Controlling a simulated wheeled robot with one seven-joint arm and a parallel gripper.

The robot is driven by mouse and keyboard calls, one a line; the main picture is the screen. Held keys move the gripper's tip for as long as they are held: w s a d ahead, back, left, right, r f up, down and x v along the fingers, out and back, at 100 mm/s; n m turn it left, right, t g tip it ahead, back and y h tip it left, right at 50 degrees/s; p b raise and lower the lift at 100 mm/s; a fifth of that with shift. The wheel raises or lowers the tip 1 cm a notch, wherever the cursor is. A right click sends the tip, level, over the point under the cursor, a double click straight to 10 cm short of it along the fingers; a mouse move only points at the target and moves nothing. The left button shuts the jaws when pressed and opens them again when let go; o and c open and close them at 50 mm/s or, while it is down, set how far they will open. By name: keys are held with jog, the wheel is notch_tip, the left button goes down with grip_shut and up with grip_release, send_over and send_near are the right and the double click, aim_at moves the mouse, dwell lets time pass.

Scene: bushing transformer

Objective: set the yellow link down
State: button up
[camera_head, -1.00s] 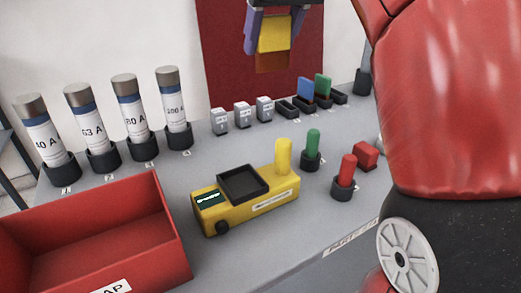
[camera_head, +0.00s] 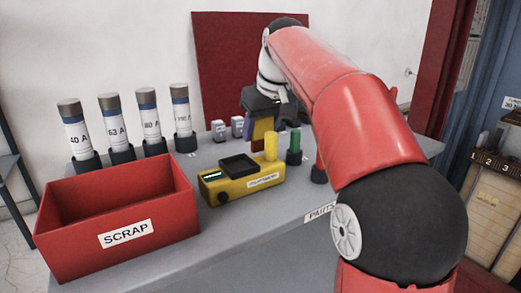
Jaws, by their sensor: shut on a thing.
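My gripper (camera_head: 262,128) points down over the bench, just behind the yellow meter. It is shut on the yellow link (camera_head: 263,130), which shows as a small yellow-brown block between dark and purple-blue fingers. The link's lower end is close to the yellow peg, and I cannot tell whether it touches anything.
A red scrap bin (camera_head: 119,253) is at left. Several labelled fuses (camera_head: 77,135) and grey blocks (camera_head: 219,131) stand behind on the grey bench (camera_head: 190,235).

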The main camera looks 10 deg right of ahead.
aim_at(261, 143)
jog(key=shift+f+b, duration=1.35)
jog(key=shift+f, duration=0.4)
jog(key=shift+f, duration=0.2)
jog(key=o, duration=1.1)
jog(key=p+v, duration=0.3)
jog(key=v, duration=0.9)
jog(key=shift+r+p, duration=0.25)
jog(key=shift+p, duration=0.05)
